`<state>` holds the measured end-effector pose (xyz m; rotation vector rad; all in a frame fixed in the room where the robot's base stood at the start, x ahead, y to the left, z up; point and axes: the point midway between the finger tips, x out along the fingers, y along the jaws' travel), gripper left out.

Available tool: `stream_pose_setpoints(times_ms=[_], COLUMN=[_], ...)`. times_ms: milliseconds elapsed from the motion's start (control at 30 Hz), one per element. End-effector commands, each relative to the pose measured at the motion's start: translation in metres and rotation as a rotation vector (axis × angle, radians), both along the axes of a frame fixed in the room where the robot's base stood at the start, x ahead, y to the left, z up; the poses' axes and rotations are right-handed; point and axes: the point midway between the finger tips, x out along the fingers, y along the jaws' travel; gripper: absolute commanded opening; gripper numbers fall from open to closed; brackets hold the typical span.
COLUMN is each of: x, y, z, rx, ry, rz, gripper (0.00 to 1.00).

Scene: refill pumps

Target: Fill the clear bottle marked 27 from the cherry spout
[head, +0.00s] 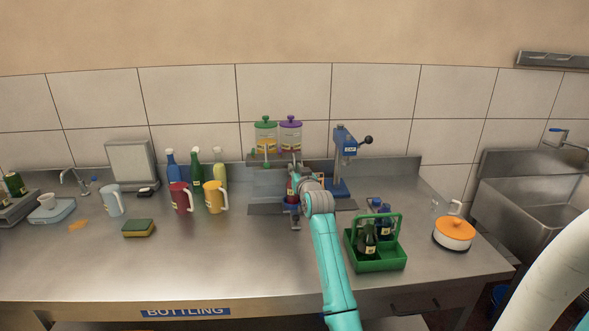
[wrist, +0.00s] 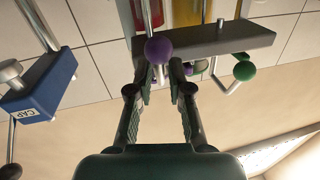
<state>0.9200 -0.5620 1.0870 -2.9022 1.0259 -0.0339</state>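In the head view, the dispenser with the purple lid (head: 290,137) stands at the back beside a green-lidded one (head: 265,137). In the wrist view, a red-filled tank (wrist: 186,10) is near a purple lever knob (wrist: 158,50). The cherry name cannot be read. My gripper (wrist: 160,66) has its two fingers apart; the purple knob shows between and beyond the fingertips, and I cannot tell if they touch it. A small dark red object (head: 291,187), possibly the bottle, stands below the dispensers, partly hidden by my wrist. No number 27 is readable.
The blue capping press (head: 345,160) stands right of the dispensers. A green crate (head: 376,262) with dark bottles is right of my arm. Mugs, including a red one (head: 181,197), and a sponge (head: 138,228) are left. An orange-lidded pot (head: 454,232) stands right. The front-left counter is clear.

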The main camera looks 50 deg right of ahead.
Motion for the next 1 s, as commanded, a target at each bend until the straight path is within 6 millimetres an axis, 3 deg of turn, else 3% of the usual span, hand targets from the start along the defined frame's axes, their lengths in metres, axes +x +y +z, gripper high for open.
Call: stream_pose_setpoints(times_ms=[200, 500, 600, 867, 1000], x=[0.012, 0.013, 0.012, 0.012, 0.013], y=[-0.009, -0.01, -0.01, -0.01, -0.01], z=[0.0, 0.0, 0.0, 0.0, 0.014], rx=[0.0, 0.0, 0.0, -0.001, -0.003], ry=[0.0, 0.0, 0.0, -0.001, -0.003], rz=[0.0, 0.0, 0.0, 0.0, 0.001], gripper=[0.19, 0.19, 0.0, 0.0, 0.0])
